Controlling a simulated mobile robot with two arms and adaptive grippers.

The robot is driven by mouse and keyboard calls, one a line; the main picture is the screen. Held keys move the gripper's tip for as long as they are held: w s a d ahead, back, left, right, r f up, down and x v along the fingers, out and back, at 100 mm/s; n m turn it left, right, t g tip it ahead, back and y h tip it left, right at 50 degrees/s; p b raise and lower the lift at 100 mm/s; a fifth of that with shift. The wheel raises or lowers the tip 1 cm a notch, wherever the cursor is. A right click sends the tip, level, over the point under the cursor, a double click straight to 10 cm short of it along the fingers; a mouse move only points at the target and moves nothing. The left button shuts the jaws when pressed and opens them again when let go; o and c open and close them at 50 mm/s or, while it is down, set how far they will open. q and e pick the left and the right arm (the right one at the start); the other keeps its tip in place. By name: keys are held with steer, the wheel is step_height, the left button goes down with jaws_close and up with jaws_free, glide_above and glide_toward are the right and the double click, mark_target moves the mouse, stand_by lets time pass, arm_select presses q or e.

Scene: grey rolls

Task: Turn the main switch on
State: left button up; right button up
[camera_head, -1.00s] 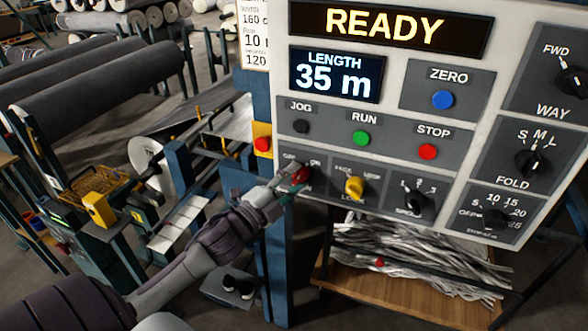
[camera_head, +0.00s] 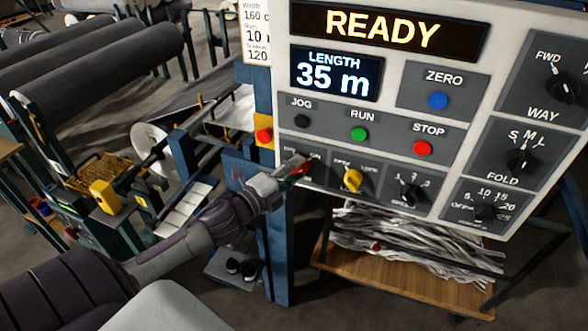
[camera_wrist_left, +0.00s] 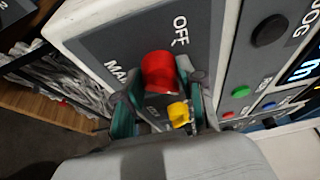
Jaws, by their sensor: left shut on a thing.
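The main switch is a red knob at the lower left of the control panel; a bit of its red (camera_head: 304,166) shows past my gripper in the head view. In the left wrist view the red knob (camera_wrist_left: 159,70) sits between the fingers, with the OFF and MAIN lettering beside it. My left gripper (camera_head: 290,172) is shut on the red knob; its fingers also flank it in the left wrist view (camera_wrist_left: 160,92). The knob's pointer direction is hidden. The READY display (camera_head: 382,28) is lit. My right gripper is not in view.
A yellow knob (camera_head: 352,180) and black speed knob (camera_head: 410,193) sit right of the switch. Above are the black JOG, green RUN (camera_head: 358,134) and red STOP (camera_head: 422,148) buttons. A red button on yellow (camera_head: 264,135) stands at the panel's left. Grey rolls (camera_head: 100,60) lie behind.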

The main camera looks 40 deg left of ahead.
arm_select(q)
steer(key=o, duration=1.2)
steer(key=shift+c, duration=0.2)
steer(key=shift+s+f, duration=0.1)
steer(key=shift+s, duration=0.45)
steer(key=s+a, duration=0.1)
steer(key=s, duration=0.9)
steer(key=shift+s+a, duration=0.4)
